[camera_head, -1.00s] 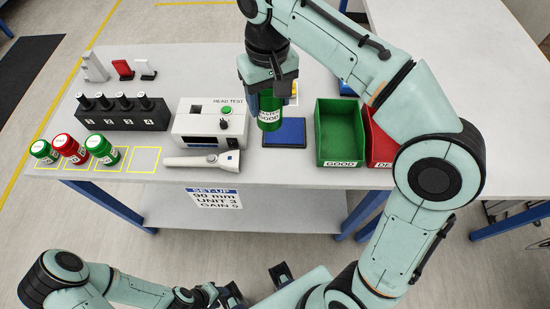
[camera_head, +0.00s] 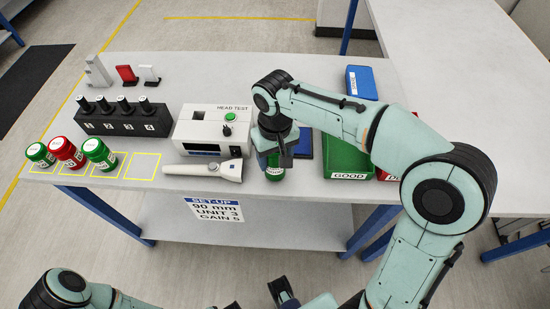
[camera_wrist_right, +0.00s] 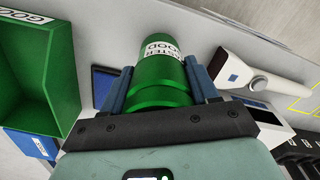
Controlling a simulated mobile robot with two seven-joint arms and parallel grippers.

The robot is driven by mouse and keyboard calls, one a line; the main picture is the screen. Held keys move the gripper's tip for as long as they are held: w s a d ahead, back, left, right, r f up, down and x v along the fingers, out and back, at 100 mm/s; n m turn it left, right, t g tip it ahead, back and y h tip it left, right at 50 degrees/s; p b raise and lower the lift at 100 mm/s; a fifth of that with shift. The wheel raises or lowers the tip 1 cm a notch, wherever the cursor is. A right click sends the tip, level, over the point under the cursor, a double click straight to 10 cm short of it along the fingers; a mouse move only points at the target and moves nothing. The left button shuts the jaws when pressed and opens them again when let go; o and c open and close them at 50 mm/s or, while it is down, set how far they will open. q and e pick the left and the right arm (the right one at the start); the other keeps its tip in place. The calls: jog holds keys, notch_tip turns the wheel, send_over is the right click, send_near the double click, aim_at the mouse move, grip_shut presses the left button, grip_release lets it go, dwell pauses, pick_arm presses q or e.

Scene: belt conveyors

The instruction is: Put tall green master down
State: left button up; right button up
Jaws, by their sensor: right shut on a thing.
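The tall green master, a green can with a white label reading "MASTER GOOD" in the right wrist view (camera_wrist_right: 162,70), is between the fingers of my right gripper (camera_head: 275,150). Its lower part (camera_head: 274,170) shows below the gripper in the head view, upright near the table's front edge, between the handheld tool and the green bin. I cannot tell whether its base touches the table. An empty yellow-outlined square (camera_head: 143,167) lies farther left, beside the standing cans. Of my left arm, only parts show at the bottom; its jaws are not clear.
A green can (camera_head: 40,154), a red can (camera_head: 67,152) and another green can (camera_head: 99,153) stand in yellow squares. The handheld tool (camera_head: 203,169), head test box (camera_head: 211,130), black numbered rack (camera_head: 122,121), blue pad (camera_head: 304,143) and green GOOD bin (camera_head: 345,160) stand close by.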

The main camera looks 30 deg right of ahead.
jog(key=shift+f, duration=0.4)
jog(key=o, duration=1.4)
jog(key=shift+f, duration=0.2)
notch_tip(320, 180, up, 12)
jog(key=shift+r+p, duration=0.2)
jog(key=shift+p, duration=1.05)
